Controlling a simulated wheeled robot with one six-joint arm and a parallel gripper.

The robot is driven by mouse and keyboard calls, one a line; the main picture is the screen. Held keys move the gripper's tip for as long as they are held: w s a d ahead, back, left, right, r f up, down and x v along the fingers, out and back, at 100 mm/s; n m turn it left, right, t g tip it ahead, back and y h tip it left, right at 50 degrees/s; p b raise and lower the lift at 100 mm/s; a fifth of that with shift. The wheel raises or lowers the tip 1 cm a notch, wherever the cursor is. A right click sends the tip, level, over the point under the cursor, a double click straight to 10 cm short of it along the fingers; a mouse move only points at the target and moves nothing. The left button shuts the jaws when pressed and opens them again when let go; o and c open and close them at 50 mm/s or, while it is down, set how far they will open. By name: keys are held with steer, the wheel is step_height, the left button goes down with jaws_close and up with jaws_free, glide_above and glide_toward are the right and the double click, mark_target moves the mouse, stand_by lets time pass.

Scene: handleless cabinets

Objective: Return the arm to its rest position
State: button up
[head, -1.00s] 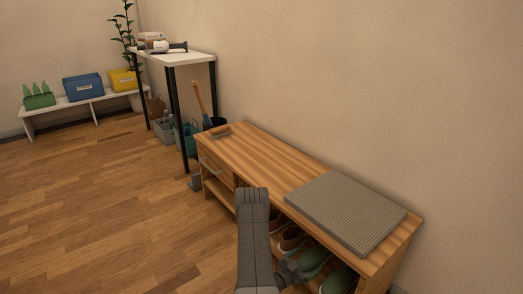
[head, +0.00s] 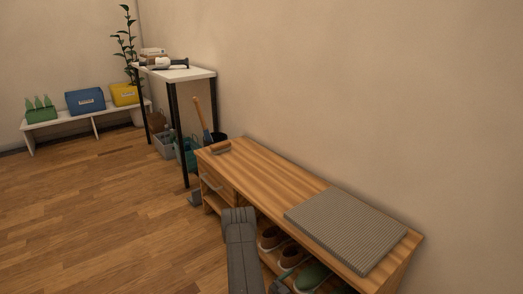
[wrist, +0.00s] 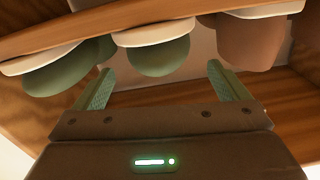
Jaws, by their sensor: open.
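My arm (head: 241,250) rises from the bottom of the head view in front of the wooden shoe bench (head: 262,170). My gripper (wrist: 165,92) shows in the wrist view with its two green fingers apart and nothing between them. Beyond the fingers are green shoes (wrist: 158,58) and a brown shoe (wrist: 250,40) with pale soles, by a wooden shelf board (wrist: 100,18).
A white table (head: 185,74) with black legs stands behind. Open wooden floor (head: 90,210) lies to the left.

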mark_target(308, 278)
steer(key=p+v, duration=0.2)
steer(key=v, duration=0.6)
steer(key=b+x, duration=0.4)
steer(key=x, duration=0.9)
steer(key=shift+w+d+f, duration=0.1)
steer(key=shift+d+f, duration=0.05)
steer(key=shift+d, duration=0.25)
steer(key=s+a+r, duration=0.2)
steer(key=a+r, duration=0.1)
steer(key=shift+r, duration=0.2)
steer(key=v, duration=1.6)
steer(key=shift+a+r, duration=0.2)
steer(key=shift+a, duration=0.2)
steer(key=shift+s, duration=0.2)
